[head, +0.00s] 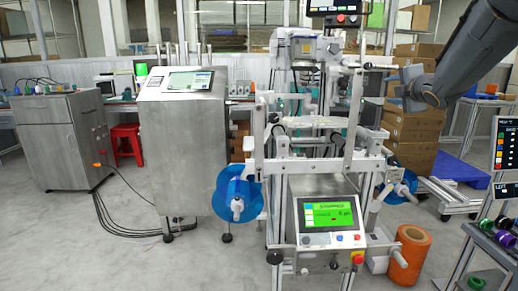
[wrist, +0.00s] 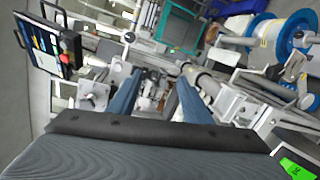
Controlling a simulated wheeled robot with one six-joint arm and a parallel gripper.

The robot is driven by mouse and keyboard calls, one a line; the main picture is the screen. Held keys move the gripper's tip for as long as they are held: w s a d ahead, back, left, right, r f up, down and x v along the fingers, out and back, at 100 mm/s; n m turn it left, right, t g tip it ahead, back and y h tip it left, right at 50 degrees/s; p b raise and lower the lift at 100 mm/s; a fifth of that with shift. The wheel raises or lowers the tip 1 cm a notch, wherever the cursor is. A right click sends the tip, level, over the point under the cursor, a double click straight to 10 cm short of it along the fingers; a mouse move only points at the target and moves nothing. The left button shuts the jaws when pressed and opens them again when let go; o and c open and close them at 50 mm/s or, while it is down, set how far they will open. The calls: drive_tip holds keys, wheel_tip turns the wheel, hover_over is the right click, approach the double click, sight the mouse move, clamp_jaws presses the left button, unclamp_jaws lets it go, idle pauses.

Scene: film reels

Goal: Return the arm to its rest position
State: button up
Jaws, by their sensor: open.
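My gripper (head: 405,88) is at the upper right of the head view, at the end of my dark grey arm. It hangs in the air to the right of the upper part of the packing machine (head: 318,187). In the wrist view its two blue-grey fingers (wrist: 158,100) stand apart with nothing held between them. Behind the fingers the machine's metal frame and rollers show. I cannot tell the exact gap between the gripper and the machine.
A blue film reel (head: 228,190) sits on the machine's left and another (head: 393,184) on its right. An orange roll (head: 410,254) stands on the floor at right. Cardboard boxes (head: 410,128) are stacked behind my gripper.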

drive_tip(key=s+a+f+m+g, duration=0.4)
drive_tip(key=s+a+f+m, duration=0.35)
drive_tip(key=s+f, duration=0.4)
drive_tip(key=s+a+f+m+g, duration=0.5)
drive_tip(key=s+a+f+m, duration=0.3)
drive_tip(key=f, duration=0.6)
drive_tip(key=s+a+f+m+g, duration=0.2)
drive_tip(key=s+a+f, duration=0.2)
drive_tip(key=s, duration=0.5)
drive_tip(key=s+a+f+m+g, duration=0.25)
drive_tip(key=s+a+f, duration=0.2)
drive_tip(key=s, duration=0.55)
drive_tip(key=s+a+r+n+g+y, duration=0.1)
drive_tip(key=s+a+r+n+g, duration=0.2)
drive_tip(key=s+a+r, duration=0.6)
drive_tip(key=d+r+m+p, duration=0.2)
drive_tip(key=d+r+p, duration=0.6)
drive_tip(key=p, duration=0.9)
drive_tip(key=shift+s+d+m+p, duration=0.3)
drive_tip(key=shift+s+d+m, duration=0.05)
drive_tip(key=shift+s+m, duration=0.1)
